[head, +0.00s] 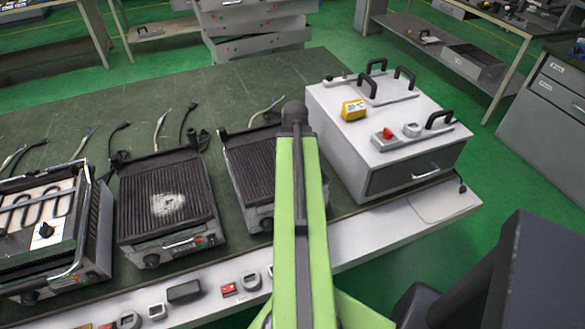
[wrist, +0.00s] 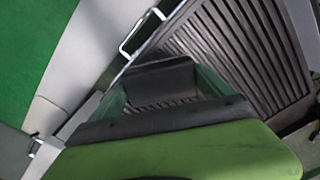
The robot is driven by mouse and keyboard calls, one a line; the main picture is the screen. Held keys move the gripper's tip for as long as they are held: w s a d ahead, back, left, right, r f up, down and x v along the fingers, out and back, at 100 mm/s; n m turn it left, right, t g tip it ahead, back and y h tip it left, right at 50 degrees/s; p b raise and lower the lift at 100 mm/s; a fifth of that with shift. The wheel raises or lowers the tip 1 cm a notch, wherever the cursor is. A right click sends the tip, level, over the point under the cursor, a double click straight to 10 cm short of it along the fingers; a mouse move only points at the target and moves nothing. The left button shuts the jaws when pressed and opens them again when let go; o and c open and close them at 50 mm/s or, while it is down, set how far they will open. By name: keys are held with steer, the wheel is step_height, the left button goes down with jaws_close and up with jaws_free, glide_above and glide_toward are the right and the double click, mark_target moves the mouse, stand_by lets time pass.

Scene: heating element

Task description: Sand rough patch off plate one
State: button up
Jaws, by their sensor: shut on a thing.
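A pale, whitish rough patch (head: 167,204) lies on the dark ribbed plate (head: 190,186) of the middle grill. A second ribbed plate (head: 249,160) to its right is partly hidden by my arm, and no patch shows on its visible part. In the wrist view, my gripper (wrist: 162,98) is shut on a dark grey block (wrist: 160,77), whose shape is only partly seen. The block appears over or near the edge of a ribbed plate (wrist: 235,50); I cannot tell whether it touches. In the head view my arm hides the gripper.
A grill with an exposed heating coil (head: 35,211) stands at the left. A white box (head: 385,120) with black handles and a yellow block (head: 353,110) stands at the right. Loose cables lie behind the grills. Small switches and parts line the white front ledge (head: 350,243).

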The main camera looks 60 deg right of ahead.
step_height(320, 180, up, 6)
steer(key=p, duration=0.6)
step_height(320, 180, up, 3)
steer(key=p, duration=0.3)
steer(key=shift+r, duration=0.1)
